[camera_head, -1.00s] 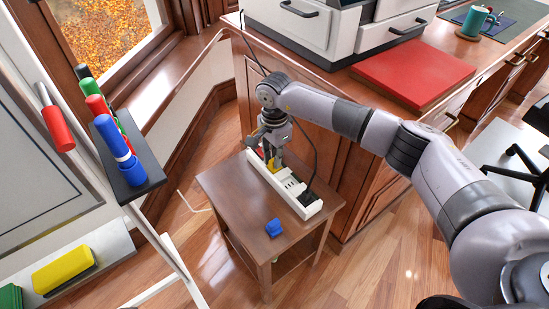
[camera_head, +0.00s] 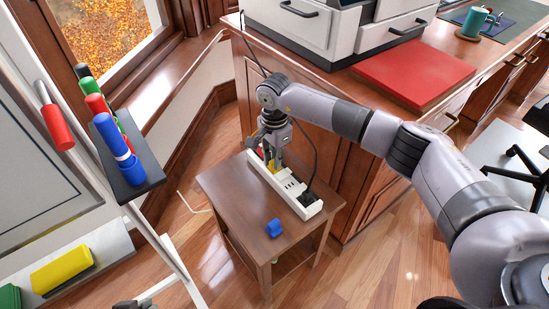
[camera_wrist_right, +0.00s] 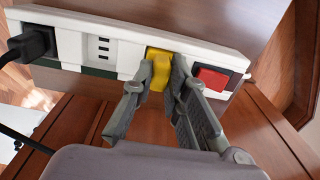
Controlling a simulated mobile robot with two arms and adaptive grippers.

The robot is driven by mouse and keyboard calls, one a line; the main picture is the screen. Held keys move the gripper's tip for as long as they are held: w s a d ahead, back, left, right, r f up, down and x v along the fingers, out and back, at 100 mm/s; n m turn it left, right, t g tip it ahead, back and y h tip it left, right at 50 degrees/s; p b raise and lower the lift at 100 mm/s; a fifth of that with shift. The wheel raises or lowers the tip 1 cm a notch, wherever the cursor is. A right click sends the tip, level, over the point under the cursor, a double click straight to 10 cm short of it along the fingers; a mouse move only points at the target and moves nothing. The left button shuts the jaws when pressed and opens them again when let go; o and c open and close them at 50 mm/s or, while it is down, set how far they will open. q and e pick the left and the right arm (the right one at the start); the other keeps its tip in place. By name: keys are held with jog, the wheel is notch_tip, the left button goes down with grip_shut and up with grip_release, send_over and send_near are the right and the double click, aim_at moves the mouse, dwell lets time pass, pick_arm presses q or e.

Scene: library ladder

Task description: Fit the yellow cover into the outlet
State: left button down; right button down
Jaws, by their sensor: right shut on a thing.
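The white power strip (camera_head: 287,187) lies along the small wooden table. My right gripper (camera_head: 272,160) points down over its far half. In the right wrist view my right gripper (camera_wrist_right: 158,82) is shut on the yellow cover (camera_wrist_right: 160,66), one finger on each side. The yellow cover (camera_head: 271,166) is at the strip's face, between the slotted outlet section and the red switch (camera_wrist_right: 211,79). I cannot tell how deep it sits; the fingers partly hide it and the outlet. A dark tip at the bottom edge looks like my left gripper (camera_head: 132,304); its fingers are not clear.
A blue piece (camera_head: 274,228) lies on the table (camera_head: 238,195) near its front edge. A black plug (camera_wrist_right: 33,44) fills one end of the strip, its cable rising past my right arm. A wooden cabinet (camera_head: 350,180) stands close on the right; the whiteboard (camera_head: 40,180) is left.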

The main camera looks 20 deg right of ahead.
jog(key=c, duration=1.6)
grip_release()
jog(key=shift+f, duration=0.15)
pick_arm(q)
jog(key=shift+w, duration=0.2)
jog(key=shift+s, duration=0.1)
